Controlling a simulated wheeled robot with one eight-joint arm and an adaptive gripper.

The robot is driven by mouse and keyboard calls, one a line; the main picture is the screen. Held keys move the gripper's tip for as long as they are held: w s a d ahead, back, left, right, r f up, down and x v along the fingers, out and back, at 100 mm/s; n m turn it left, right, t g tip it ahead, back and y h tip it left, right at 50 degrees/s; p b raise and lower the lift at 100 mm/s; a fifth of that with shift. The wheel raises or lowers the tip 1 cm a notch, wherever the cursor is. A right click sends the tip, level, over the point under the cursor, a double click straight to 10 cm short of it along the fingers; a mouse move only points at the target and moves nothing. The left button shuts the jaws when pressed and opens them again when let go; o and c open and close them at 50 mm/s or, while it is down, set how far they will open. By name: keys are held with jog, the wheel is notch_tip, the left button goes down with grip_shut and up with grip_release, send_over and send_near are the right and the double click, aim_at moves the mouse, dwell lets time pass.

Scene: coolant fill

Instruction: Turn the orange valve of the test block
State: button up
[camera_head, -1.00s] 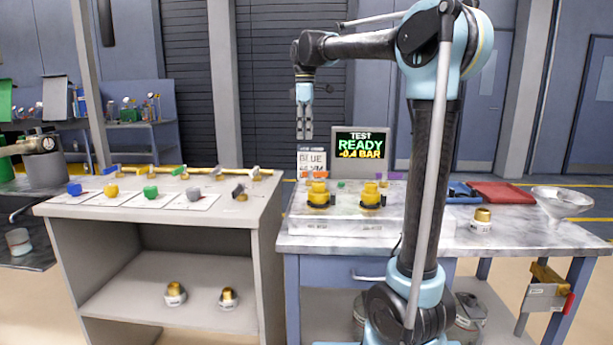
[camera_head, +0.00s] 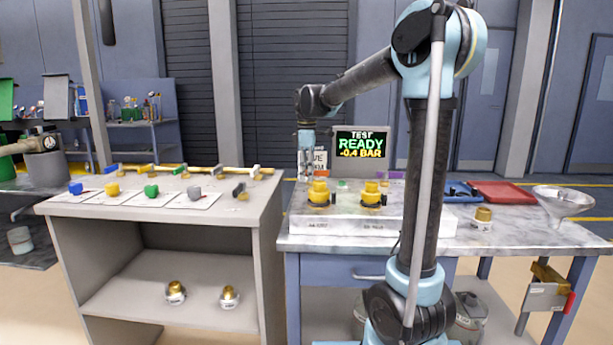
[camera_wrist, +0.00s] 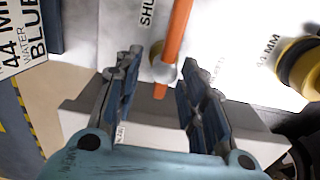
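The orange valve (camera_wrist: 176,32) shows in the wrist view as a straight orange handle with a round grey pivot, on the white top of the test block. Its lower end lies between the fingertips of my gripper (camera_wrist: 160,66), with gaps on both sides. The fingers are apart and hold nothing. In the head view my gripper (camera_head: 306,170) points down over the left rear of the test block (camera_head: 345,226).
Two yellow-capped fittings (camera_head: 318,194) (camera_head: 371,193) stand on the block, close to my gripper. A screen (camera_head: 362,144) behind reads "TEST READY -0.4 BAR". A printed sign (camera_head: 320,160) stands behind my gripper. A red tray (camera_head: 500,193) and funnel (camera_head: 563,201) are at right.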

jog(key=shift+f, duration=0.3)
jog(key=shift+c, duration=0.4)
grip_shut()
